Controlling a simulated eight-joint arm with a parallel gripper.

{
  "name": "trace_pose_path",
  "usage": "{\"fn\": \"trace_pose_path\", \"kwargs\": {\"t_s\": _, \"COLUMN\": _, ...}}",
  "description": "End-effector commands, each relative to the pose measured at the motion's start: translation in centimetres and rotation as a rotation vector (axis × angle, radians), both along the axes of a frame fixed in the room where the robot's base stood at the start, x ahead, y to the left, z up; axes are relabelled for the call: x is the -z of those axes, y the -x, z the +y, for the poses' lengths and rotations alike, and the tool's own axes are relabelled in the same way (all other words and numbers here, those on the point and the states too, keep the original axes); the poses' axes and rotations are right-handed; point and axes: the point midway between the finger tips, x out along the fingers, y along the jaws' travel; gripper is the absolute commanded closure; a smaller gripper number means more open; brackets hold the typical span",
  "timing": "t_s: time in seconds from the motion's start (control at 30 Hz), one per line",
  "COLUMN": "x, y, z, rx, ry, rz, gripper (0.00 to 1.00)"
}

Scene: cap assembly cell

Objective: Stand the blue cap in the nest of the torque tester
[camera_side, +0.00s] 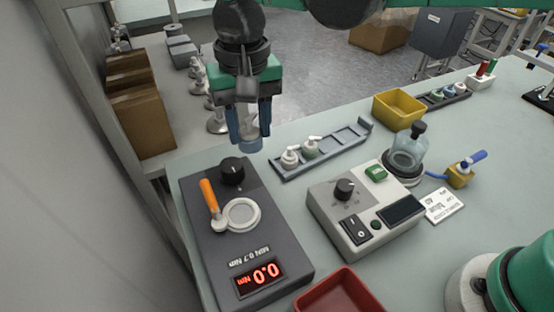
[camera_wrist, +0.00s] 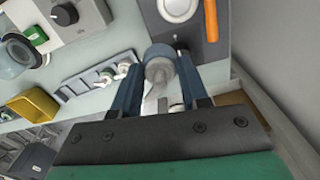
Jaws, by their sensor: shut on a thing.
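My gripper (camera_side: 249,138) is shut on the blue cap (camera_side: 251,146), a pale translucent blue piece low between the fingertips. In the wrist view the cap (camera_wrist: 159,66) looks greyish between the two dark fingers. The cap is in the air, behind the torque tester and left of the rack. The torque tester (camera_side: 211,253) is a dark grey box at the left of the bench, with a black knob, an orange lever and a red display reading 0.0. Its nest (camera_side: 241,214) is a pale round ring, empty, in front of the gripper; it also shows in the wrist view (camera_wrist: 178,7).
A grey rack (camera_side: 345,145) holds a white and a green-topped piece. A light grey control box (camera_side: 335,225) stands right of the tester. A red tray (camera_side: 340,292) is at the front, a yellow bin (camera_side: 399,108) and a glass jar (camera_side: 407,155) to the right.

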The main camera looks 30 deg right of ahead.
Motion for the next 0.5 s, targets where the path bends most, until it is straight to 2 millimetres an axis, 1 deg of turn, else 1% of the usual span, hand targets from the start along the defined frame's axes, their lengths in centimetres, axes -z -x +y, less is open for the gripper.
{"fn": "trace_pose_path", "kwargs": {"t_s": 0.03, "x": 0.5, "y": 1.0, "z": 1.3, "rx": -0.025, "ry": 0.0, "rz": 0.0, "gripper": 0.82}}
{"fn": "trace_pose_path", "kwargs": {"t_s": 0.1, "x": 0.9, "y": 2.1, "z": 2.5, "rx": -0.045, "ry": 0.0, "rz": 0.0, "gripper": 0.82}}
{"fn": "trace_pose_path", "kwargs": {"t_s": 0.2, "x": 1.4, "y": 3.0, "z": 3.5, "rx": -0.062, "ry": 0.0, "rz": 0.0, "gripper": 0.82}}
{"fn": "trace_pose_path", "kwargs": {"t_s": 0.37, "x": 2.3, "y": 3.3, "z": 3.8, "rx": -0.066, "ry": 0.0, "rz": 0.0, "gripper": 0.82}}
{"fn": "trace_pose_path", "kwargs": {"t_s": 0.5, "x": 3.8, "y": 3.2, "z": 3.7, "rx": -0.065, "ry": 0.0, "rz": 0.0, "gripper": 0.82}}
